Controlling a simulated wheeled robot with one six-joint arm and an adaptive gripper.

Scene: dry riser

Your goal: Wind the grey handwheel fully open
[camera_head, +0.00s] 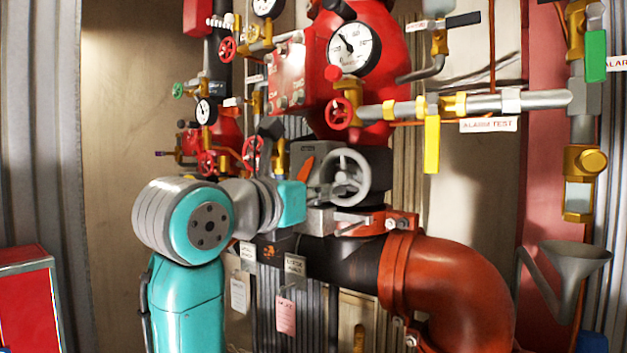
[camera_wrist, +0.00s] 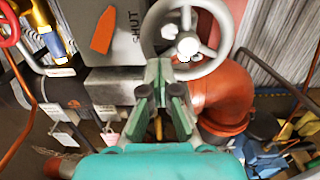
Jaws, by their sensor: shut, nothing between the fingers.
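The grey handwheel (camera_head: 345,178) has a round rim and spokes and stands at the front of a dark grey valve box (camera_head: 315,158). In the wrist view the handwheel (camera_wrist: 187,38) is at the top centre, its upper rim cut off. My gripper (camera_wrist: 159,68) is shut and empty, with its fingertips overlapping the lower left rim in the picture. I cannot tell whether they touch it. The box carries an orange pointer (camera_wrist: 103,30) beside the word SHUT. In the head view my wrist is left of the wheel and the fingertips are hard to make out.
A large red pipe elbow (camera_head: 455,285) bends down below and right of the wheel. A red-handled pipe run with a yellow lever (camera_head: 432,145) crosses above right. Hanging tags (camera_head: 286,315) and small red handwheels (camera_head: 253,150) are close by my arm. A grey funnel (camera_head: 565,268) stands at right.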

